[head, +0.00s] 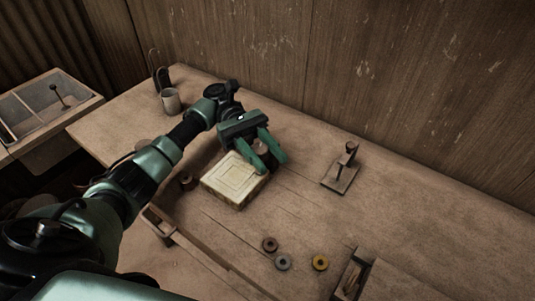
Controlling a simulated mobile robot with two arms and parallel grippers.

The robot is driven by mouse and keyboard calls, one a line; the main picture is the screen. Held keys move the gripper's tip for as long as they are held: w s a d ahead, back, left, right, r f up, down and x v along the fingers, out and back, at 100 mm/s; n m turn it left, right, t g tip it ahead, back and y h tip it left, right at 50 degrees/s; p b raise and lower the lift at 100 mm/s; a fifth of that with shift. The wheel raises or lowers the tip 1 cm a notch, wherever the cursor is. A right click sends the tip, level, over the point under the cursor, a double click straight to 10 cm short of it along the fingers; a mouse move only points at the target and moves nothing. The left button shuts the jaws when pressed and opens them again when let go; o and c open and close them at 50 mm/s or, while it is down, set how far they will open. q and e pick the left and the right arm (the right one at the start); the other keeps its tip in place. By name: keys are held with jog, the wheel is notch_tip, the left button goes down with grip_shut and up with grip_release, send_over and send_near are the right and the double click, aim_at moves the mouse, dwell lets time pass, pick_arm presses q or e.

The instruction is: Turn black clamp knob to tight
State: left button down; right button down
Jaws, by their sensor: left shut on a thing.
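My left gripper (268,163) reaches in from the left over the table, its two green fingers pointing down beside a cream square block (235,180) with a framed top. The fingers are shut on a dark brownish round thing (261,147), mostly hidden between them. I cannot tell for sure whether it is the black clamp knob, nor which way it is turned. Another dark knob-like top (351,147) stands on a post on a flat plate to the right, apart from the gripper. My right gripper is not in view.
A grey cup (171,101) stands at the back left. A divided tray (50,105) is at far left. The wooden wall (400,80) bounds the back.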

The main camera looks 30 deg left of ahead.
pick_arm(q)
jog(key=shift+s+f, duration=0.1)
jog(key=shift+f, duration=0.1)
jog(key=c, duration=0.9)
grip_release()
jog(key=shift+c, duration=0.2)
jog(key=shift+r, duration=0.1)
notch_tip(320, 180, up, 20)
jog(key=shift+p, duration=0.3)
jog(key=shift+r, duration=0.1)
